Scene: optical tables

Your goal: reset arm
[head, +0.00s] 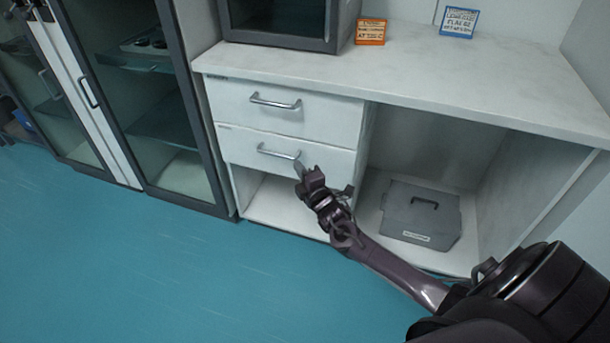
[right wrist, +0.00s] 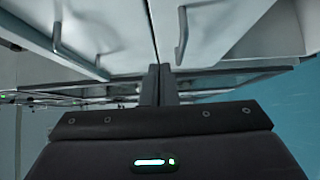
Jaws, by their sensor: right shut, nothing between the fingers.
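My right arm comes in from the lower right in the head view. My right gripper (head: 301,170) is shut and empty, in front of the lower drawer (head: 232,146), near the right end of its metal handle (head: 279,152). I cannot tell whether it touches the handle. In the right wrist view the shut fingers of my right gripper (right wrist: 160,84) point toward the drawer fronts, with the handles to either side. The upper drawer (head: 226,100) with its handle (head: 275,101) looks closed. My left gripper is not in view.
A white counter (head: 480,85) holds a dark-framed appliance (head: 285,45), an orange sign (head: 370,32) and a blue sign (head: 459,22). A grey box (head: 421,212) sits in the open bay below. Glass-door cabinets (head: 150,110) stand left. The teal floor (head: 150,270) in front is clear.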

